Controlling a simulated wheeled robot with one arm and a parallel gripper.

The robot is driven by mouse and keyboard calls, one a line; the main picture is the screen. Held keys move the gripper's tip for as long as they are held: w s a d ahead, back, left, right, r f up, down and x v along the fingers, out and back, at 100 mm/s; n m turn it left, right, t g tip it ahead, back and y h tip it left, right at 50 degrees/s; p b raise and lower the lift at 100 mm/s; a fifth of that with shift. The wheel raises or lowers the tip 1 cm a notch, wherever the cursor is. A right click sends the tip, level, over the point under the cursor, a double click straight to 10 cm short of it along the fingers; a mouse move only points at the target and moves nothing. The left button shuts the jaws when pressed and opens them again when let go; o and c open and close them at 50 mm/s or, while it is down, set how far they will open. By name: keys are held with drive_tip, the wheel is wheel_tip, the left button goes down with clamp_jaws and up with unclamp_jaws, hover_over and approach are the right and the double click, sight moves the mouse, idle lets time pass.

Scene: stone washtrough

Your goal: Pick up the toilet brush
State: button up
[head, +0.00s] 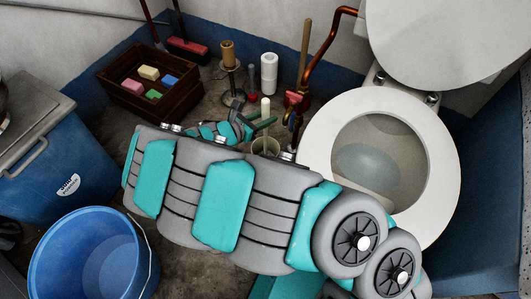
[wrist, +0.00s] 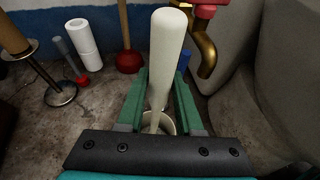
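The toilet brush has a pale cream handle (head: 266,109) that stands upright in a small light holder (head: 265,147), just left of the toilet. In the wrist view the handle (wrist: 166,62) rises close to the camera, and part of the holder rim (wrist: 168,124) shows below. My gripper (wrist: 161,80) has its green fingers on either side of the handle. They look open around it, with the handle nearer the right finger at the tips. In the head view my gripper (head: 257,128) is at the handle, partly hidden by my arm. The brush head is hidden.
The toilet (head: 440,150) stands close on the right. Copper pipework (head: 325,45) and a red plunger (wrist: 129,61) are behind. A paper roll holder (head: 230,60), white rolls (head: 269,72) and a wooden crate (head: 130,98) with sponges lie left. A blue bucket (head: 90,260) is front left.

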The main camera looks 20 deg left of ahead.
clamp_jaws()
idle(0.9)
